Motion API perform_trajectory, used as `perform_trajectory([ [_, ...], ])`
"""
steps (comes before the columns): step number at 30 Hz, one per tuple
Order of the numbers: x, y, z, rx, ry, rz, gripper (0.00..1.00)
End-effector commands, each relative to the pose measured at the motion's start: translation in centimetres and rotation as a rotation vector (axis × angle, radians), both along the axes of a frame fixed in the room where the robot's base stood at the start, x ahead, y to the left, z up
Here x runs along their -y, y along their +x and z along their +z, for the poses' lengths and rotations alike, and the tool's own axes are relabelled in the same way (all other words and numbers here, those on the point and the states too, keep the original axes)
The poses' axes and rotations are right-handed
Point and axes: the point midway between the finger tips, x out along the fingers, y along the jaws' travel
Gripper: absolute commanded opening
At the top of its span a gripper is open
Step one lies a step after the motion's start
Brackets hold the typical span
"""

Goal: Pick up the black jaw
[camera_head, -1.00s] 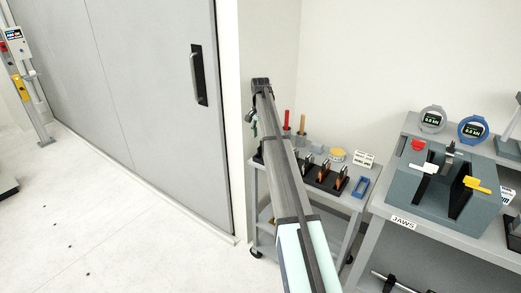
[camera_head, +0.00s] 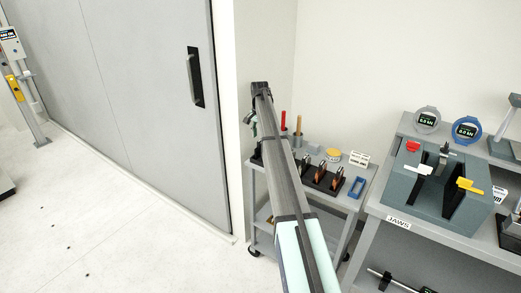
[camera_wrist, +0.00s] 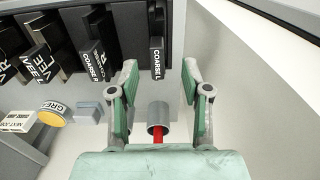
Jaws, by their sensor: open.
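Dark jaw blocks stand in a black rack on the small cart; the rack shows in the wrist view (camera_wrist: 185,15). One black jaw marked COARSE L (camera_wrist: 157,57) lies ahead of and between my spread fingers. Another marked COARSE R (camera_wrist: 95,60) stands to its left, outside the fingers. My gripper (camera_wrist: 160,72) is open and empty, with green-padded fingers apart. In the head view my gripper (camera_head: 251,128) hangs over the cart's left end, and my arm hides part of the rack (camera_head: 323,182).
A red-handled tool with a grey cylinder (camera_wrist: 158,115) stands between my fingers in the wrist view, nearer my palm. A yellow tin (camera_wrist: 52,113) is left. The grey JAWS bench (camera_head: 397,223) stands right of the cart (camera_head: 352,205); a sliding door (camera_head: 150,100) is left.

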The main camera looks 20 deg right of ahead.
Motion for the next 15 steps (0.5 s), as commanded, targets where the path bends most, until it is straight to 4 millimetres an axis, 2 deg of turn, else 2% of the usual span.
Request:
perform_trajectory([
  [10, 0.1, 0.0, -1.9, -0.001, 0.0, 0.0, 0.48],
  [15, 0.3, -0.1, -3.8, -0.003, 0.001, 0.0, 0.48],
])
